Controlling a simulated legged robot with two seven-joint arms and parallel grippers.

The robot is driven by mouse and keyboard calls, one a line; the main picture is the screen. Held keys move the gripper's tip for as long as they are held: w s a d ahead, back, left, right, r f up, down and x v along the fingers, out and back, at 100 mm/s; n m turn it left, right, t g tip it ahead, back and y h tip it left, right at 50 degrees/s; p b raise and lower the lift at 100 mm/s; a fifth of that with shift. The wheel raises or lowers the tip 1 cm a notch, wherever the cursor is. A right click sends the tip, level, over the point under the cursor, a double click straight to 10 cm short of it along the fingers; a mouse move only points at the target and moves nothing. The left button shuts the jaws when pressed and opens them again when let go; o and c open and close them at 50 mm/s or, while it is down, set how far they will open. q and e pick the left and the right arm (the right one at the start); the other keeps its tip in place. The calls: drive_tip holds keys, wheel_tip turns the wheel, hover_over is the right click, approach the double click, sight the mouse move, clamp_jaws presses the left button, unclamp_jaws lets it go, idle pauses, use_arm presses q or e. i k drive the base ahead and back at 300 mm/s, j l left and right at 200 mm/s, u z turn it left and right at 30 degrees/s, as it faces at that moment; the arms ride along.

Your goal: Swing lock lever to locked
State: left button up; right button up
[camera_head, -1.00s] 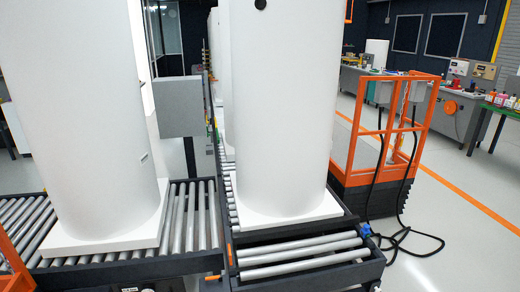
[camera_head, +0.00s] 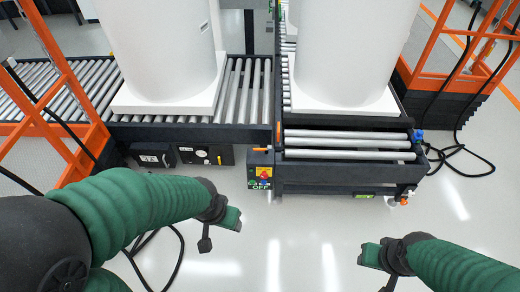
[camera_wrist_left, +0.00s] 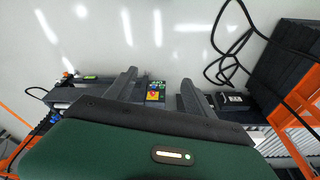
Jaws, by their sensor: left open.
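A small orange upright piece (camera_head: 278,133) stands at the left side of the roller cart (camera_head: 345,172); I cannot tell whether it is the lock lever or how it is set. A yellow-faced control box (camera_head: 260,174) with a red button hangs at the cart's near left corner. My left gripper (camera_head: 220,231) is open and empty, short of the box and apart from it. In the left wrist view the control box (camera_wrist_left: 156,90) shows between the two dark fingers. My right gripper (camera_head: 378,270) hangs over bare floor at the lower right; its jaw opening is unclear.
White tanks stand on the left roller conveyor (camera_head: 238,95) and the cart. Orange guard frames (camera_head: 68,85) rise at both sides. Black cables (camera_head: 462,158) lie on the floor right of the cart. The floor (camera_head: 300,235) between my grippers is clear.

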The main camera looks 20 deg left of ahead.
sight(265, 151)
drive_tip(key=i, duration=1.8)
drive_tip(key=j+u, duration=0.05)
drive_tip(key=j, duration=0.05)
